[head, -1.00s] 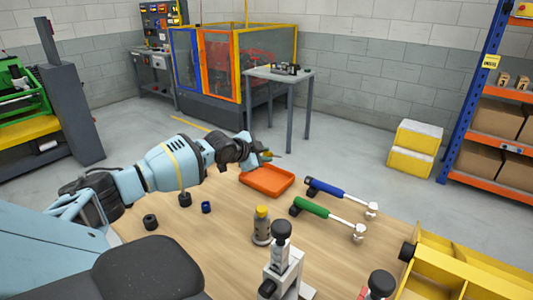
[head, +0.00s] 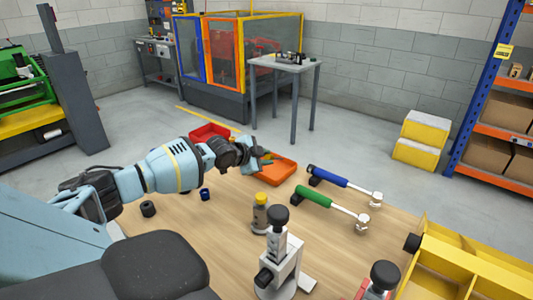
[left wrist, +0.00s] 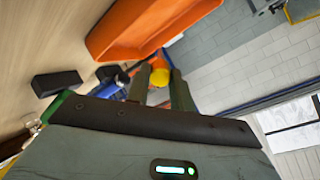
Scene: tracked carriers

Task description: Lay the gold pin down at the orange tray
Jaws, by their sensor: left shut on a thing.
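My left gripper (head: 266,161) reaches in from the left, just above the near-left side of the orange tray (head: 278,172). In the left wrist view, its fingers (left wrist: 160,92) are shut on the gold pin (left wrist: 160,77), whose yellow round end shows between the fingertips. The orange tray (left wrist: 140,28) fills the top of that view, beside and beyond the fingertips. In the head view the pin is too small and covered to make out. The bare inside of the tray shows in part, with the gripper over its left part. My right gripper is not in view.
A red tray (head: 209,131) lies behind my left arm. Blue-handled (head: 328,177) and green-handled (head: 313,196) hammers lie to the right of the orange tray. A yellow-capped bottle (head: 261,212) stands nearer. A yellow box (head: 470,262) is at the right. Open wood lies between.

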